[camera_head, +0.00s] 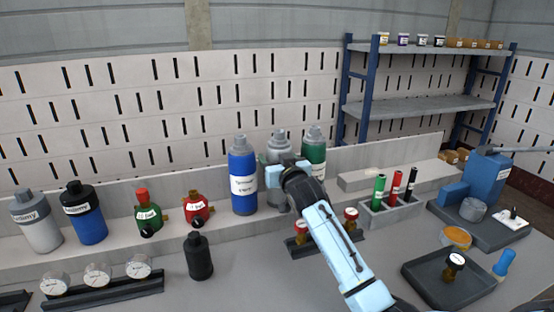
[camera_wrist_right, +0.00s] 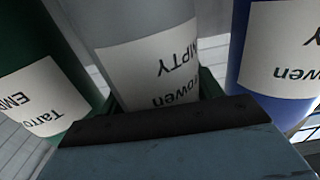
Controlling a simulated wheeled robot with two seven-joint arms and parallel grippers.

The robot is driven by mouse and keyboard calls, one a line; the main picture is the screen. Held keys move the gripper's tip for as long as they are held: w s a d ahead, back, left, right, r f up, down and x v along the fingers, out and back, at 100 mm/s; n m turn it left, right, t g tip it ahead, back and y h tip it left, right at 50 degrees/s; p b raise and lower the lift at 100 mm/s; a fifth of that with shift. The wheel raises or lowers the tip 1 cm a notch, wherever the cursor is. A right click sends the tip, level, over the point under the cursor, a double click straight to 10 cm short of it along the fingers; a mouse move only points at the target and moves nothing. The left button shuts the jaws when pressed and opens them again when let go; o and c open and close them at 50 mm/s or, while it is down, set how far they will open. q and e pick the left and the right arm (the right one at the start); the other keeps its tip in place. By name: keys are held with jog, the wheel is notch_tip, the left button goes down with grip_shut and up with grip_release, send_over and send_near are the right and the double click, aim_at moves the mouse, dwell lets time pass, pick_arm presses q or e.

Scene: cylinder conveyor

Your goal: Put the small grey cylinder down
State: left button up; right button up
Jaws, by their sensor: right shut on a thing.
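A grey cylinder (camera_head: 278,149) is held by my right gripper (camera_head: 284,178), between a blue cylinder (camera_head: 242,170) on the left and a green-and-grey cylinder (camera_head: 314,150) on the right. In the right wrist view the grey cylinder (camera_wrist_right: 150,25) is upright between my jaws, with a white label reading "EMPTY" upside down. My gripper and arm cover much of its front in the head view. I cannot tell whether its base touches the ledge. My left gripper is not in view.
The blue and green cylinders stand close on either side. A black bottle (camera_head: 198,258) stands in front on the bench. A rack with coloured tubes (camera_head: 392,214) and a dark tray (camera_head: 447,280) are at right. More cylinders (camera_head: 84,215) stand on the ledge at left.

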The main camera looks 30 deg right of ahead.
jog(key=o, duration=1.4)
jog(key=shift+o, duration=0.2)
jog(key=shift+r, duration=0.1)
jog(key=shift+s+a, duration=0.1)
jog(key=shift+s, duration=0.1)
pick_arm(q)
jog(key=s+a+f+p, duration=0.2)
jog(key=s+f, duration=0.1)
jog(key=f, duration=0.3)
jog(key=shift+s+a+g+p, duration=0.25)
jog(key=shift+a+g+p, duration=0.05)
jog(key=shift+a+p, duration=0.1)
pick_arm(e)
jog(key=v, duration=1.1)
jog(key=shift+s, duration=0.35)
jog(key=shift+a, duration=0.15)
